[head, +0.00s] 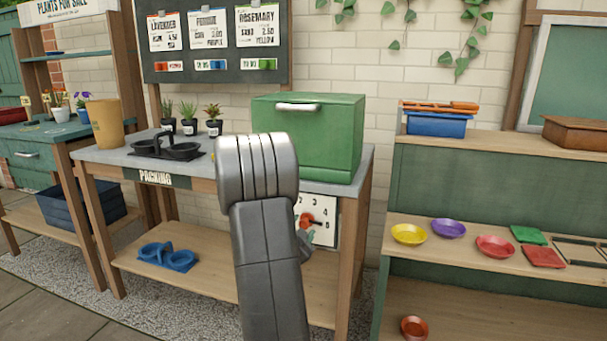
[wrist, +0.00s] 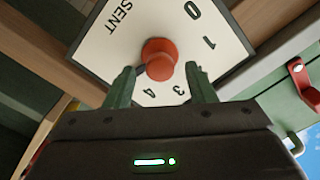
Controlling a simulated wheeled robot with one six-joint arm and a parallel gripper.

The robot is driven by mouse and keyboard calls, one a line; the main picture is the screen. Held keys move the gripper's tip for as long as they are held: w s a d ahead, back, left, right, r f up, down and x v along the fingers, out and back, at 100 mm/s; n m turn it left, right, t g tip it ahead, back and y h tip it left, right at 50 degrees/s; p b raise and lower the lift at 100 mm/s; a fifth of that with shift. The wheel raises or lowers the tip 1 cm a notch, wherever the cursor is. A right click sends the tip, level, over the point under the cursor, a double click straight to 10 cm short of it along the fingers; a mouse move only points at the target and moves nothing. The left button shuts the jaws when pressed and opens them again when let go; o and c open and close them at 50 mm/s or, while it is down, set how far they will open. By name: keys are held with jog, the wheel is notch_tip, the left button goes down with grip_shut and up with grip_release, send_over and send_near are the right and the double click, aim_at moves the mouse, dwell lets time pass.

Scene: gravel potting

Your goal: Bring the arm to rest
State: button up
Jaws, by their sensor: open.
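My gripper (wrist: 161,88) is open, with its two green fingers apart in the wrist view. A red-orange knob (wrist: 159,52) on a white dial panel (wrist: 110,48) shows between and beyond the fingertips. I cannot tell whether the fingertips reach around the knob, and they do not seem to hold it. The panel shows digits and the letters "SENT". In the head view, my grey arm stands in front of the packing bench (head: 225,172). It hides most of my gripper and part of the dial panel (head: 324,232) under the bench top.
A green box (head: 335,140) with a white handle stands on the bench above the dial. Small potted plants (head: 190,118) and a black holder (head: 178,150) stand left of it. A shelf unit (head: 480,165) with colored dishes is to the right. Blue items (head: 170,258) lie on the lower shelf.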

jog(key=shift+x, duration=0.8)
jog(key=shift+s+a, duration=0.1)
